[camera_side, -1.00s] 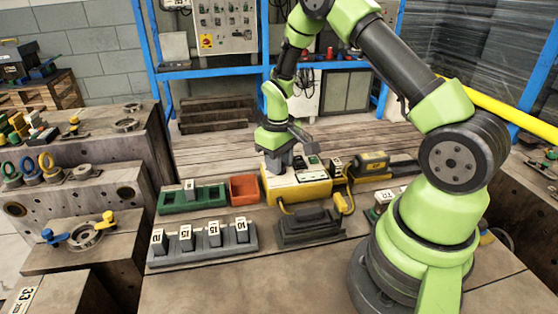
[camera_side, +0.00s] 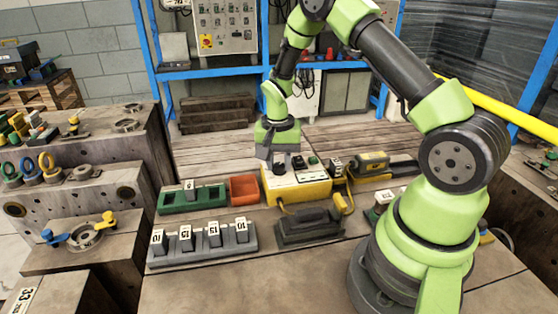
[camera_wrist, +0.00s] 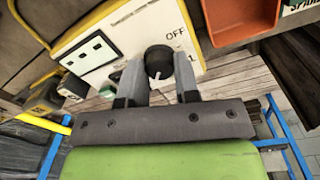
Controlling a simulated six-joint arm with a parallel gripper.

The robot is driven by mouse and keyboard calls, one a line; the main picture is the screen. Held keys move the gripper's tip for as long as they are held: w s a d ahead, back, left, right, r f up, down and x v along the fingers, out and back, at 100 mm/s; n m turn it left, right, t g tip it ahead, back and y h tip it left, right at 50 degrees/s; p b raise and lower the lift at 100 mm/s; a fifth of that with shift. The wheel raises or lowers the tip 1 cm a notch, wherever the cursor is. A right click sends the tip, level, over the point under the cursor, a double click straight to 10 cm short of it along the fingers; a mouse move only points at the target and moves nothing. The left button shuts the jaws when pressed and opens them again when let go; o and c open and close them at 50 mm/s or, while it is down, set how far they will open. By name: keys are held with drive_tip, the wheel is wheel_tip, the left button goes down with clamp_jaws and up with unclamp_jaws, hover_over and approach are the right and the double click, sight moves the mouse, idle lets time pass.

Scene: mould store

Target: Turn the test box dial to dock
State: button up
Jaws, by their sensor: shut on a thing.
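The test box (camera_side: 312,190) is yellow with a white top and stands on the bench in the middle of the side view. In the wrist view the white panel of the test box (camera_wrist: 125,35) shows the word OFF and part of another mark by the right finger. The round black dial (camera_wrist: 159,62) with a pale pointer line sits between the two fingertips. My gripper (camera_wrist: 160,72) is shut on the dial, pointing down at the left part of the box; it also shows in the side view (camera_side: 280,162). The fingers hide other markings around the dial.
An orange-red bin (camera_side: 243,189) and a green tray (camera_side: 193,201) stand left of the box. A grey rack (camera_side: 205,246) with several numbered blocks is in front left. A dark grey block (camera_side: 308,228) lies in front, and a yellow-and-black device (camera_side: 372,163) lies right.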

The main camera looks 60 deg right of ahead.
sight(279, 164)
drive_tip(key=m, duration=0.5)
drive_tip(key=shift+m, duration=0.4)
drive_tip(key=m, duration=0.5)
drive_tip(key=shift+m, duration=0.3)
drive_tip(key=o, duration=0.9)
drive_tip(key=shift+o, duration=0.2)
wheel_tip(279, 164, up, 10)
